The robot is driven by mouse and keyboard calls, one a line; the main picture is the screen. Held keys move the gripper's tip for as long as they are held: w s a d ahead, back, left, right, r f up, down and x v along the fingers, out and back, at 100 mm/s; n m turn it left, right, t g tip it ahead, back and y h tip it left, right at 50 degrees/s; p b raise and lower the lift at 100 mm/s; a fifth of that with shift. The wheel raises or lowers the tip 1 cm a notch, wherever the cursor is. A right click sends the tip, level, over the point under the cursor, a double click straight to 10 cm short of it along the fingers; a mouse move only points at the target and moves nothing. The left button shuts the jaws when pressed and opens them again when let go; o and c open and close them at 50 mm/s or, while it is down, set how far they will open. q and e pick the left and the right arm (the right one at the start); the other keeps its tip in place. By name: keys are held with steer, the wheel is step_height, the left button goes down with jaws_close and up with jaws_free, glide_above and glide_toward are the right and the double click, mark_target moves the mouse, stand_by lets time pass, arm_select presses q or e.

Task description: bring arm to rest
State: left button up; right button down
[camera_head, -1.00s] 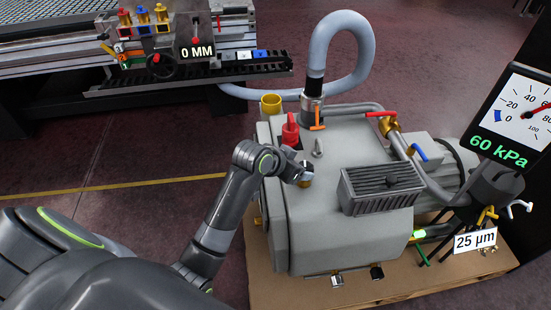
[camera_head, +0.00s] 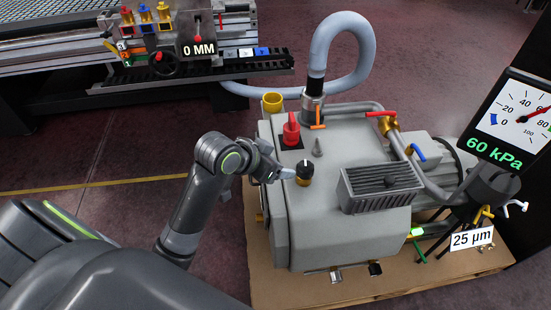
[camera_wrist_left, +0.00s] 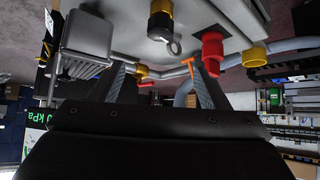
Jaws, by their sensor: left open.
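My left arm (camera_head: 190,205) comes in from the left in the head view. Its gripper (camera_head: 284,175) is just left of a black knob on a gold base (camera_head: 305,173) on top of the grey pump (camera_head: 345,135). In the left wrist view the two fingers (camera_wrist_left: 160,85) are spread with nothing between them. The gold base (camera_wrist_left: 160,22) shows beyond them, near the top edge. Whether a fingertip touches the knob is hard to tell. My right gripper is in neither view.
A red knob (camera_head: 291,130), a yellow port (camera_head: 271,102) and an orange handle (camera_head: 317,127) stand on the pump. A gauge (camera_head: 520,115) reads 60 kPa at right. The grid table (camera_head: 50,45) is at the back left. Floor left of the pump is open.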

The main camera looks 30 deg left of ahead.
arm_select(q)
steer(key=s+a+f+n+g+y, duration=0.2)
steer(key=s+a+f, duration=0.15)
steer(key=s, duration=0.45)
steer(key=s+a+f+n+g+y, duration=0.15)
steer(key=s+f, duration=0.25)
steer(key=s, duration=0.5)
steer(key=s+a+f+n+g+y, duration=0.15)
steer(key=s+a+f, duration=0.25)
steer(key=s, duration=0.4)
step_height(320, 180, down, 20)
steer(key=a+g+p, duration=0.1)
steer(key=p, duration=0.4)
steer(key=s+d+f+g+p, duration=0.1)
steer(key=s+f+p, duration=0.3)
steer(key=s+f, duration=0.7)
steer(key=shift+s+f+h, duration=0.15)
steer(key=shift+s+h, duration=0.25)
steer(key=shift+s, duration=1.65)
